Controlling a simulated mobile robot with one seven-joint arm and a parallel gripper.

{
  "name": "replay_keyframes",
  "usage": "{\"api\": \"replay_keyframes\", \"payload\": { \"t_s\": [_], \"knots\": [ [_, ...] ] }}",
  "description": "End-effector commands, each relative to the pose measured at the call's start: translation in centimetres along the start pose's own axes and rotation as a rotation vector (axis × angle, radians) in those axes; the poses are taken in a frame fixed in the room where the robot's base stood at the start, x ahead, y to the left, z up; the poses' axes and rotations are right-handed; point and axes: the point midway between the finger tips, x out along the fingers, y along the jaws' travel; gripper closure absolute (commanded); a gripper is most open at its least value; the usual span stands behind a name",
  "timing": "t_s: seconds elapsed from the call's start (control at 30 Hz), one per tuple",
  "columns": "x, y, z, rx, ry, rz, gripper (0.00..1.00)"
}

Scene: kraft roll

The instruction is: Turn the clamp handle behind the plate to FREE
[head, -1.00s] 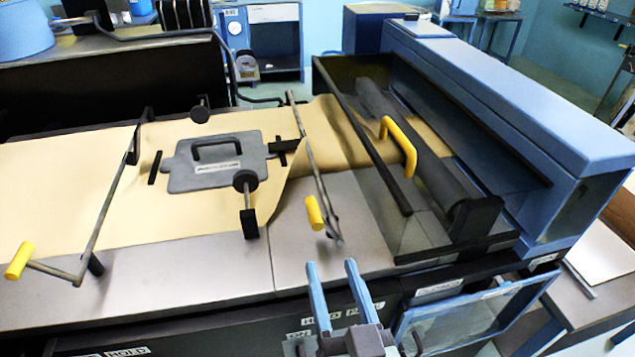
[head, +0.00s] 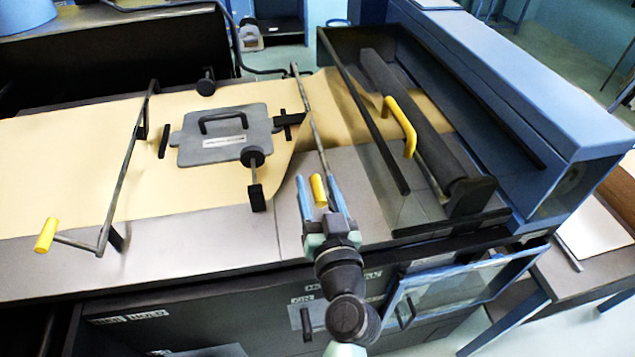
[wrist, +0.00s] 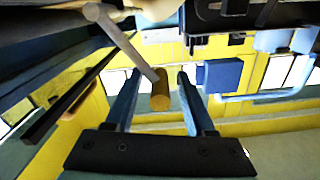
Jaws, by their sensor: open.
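The grey plate (head: 245,143) with a black handle lies flat on the brown paper. A thin clamp bar crosses the paper on each side of it. The right bar (head: 306,100) ends in a yellow handle (head: 319,190); the left bar (head: 128,155) ends in another yellow handle (head: 46,235). I cannot tell which one counts as behind the plate. My gripper (head: 317,180) is open, its blue fingers on either side of the right yellow handle. In the wrist view, that handle (wrist: 160,97) shows between the spread fingers (wrist: 158,78), with gaps on both sides.
Black knobs on posts (head: 253,157) stand beside the plate. Right of the clamp is a dark roll trough with a larger yellow grip (head: 401,127) and a blue housing (head: 510,85). A clear blue-framed flap (head: 450,292) juts out at the front. White labels mark the front panel.

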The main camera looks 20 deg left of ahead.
Motion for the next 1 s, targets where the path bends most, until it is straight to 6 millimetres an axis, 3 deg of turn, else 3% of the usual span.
{"api": "replay_keyframes", "payload": {
  "t_s": [0.27,0.6,1.0],
  "knots": [
    [0.16,-0.02,0.02,0.0,0.0,0.0,0.45],
    [0.15,-0.08,0.05,0.0,-0.001,-0.002,1.0],
    [0.17,-0.24,0.12,0.003,-0.003,-0.006,1.0]
  ]
}}
